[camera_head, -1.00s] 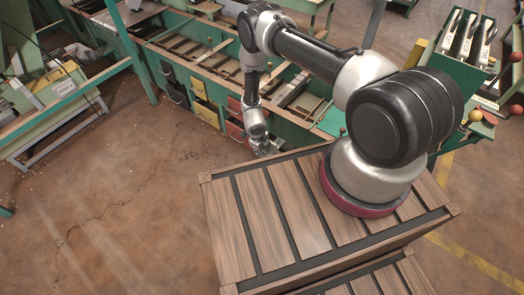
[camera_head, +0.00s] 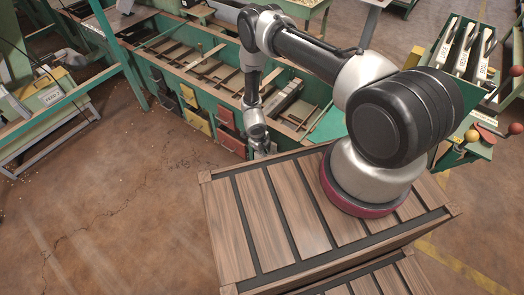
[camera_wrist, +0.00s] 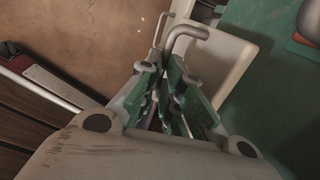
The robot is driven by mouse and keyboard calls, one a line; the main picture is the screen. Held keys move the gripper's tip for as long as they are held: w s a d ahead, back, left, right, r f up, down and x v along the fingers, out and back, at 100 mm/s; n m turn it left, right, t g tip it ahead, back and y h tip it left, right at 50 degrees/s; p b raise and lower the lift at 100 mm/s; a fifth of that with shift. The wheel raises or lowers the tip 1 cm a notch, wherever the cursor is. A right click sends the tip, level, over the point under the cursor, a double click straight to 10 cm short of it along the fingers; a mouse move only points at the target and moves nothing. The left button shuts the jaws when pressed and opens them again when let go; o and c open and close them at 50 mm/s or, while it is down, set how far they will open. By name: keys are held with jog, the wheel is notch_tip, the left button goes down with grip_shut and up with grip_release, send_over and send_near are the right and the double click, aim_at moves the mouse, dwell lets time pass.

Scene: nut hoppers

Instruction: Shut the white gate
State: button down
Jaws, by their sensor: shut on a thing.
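The white gate (camera_wrist: 236,62) is a pale plate with raised edges in the wrist view, beyond my fingers. A bent grey metal handle (camera_wrist: 186,36) stands in front of it and runs down to my fingertips. My gripper (camera_wrist: 174,78), with green finger pads, is shut on this handle; the pads hide part of it. In the head view my gripper (camera_head: 262,149) is low at the hopper front, right of the red gates. The gate cannot be made out there, so how far open it is cannot be told.
The green hopper bench (camera_head: 240,85) carries red gates (camera_head: 231,143), yellow gates (camera_head: 197,121) and dark gates left of my gripper. A green bench with a labelled bin (camera_head: 50,97) stands at the left. The brown floor (camera_head: 110,210) between is clear.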

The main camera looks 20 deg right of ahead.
jog(key=c, duration=1.6)
grip_release()
jog(key=shift+o, duration=0.2)
jog(key=shift+r, duration=0.1)
notch_tip(320, 180, up, 12)
jog(key=s+a, duration=0.1)
jog(key=a, duration=0.1)
jog(key=shift+s+f, duration=0.2)
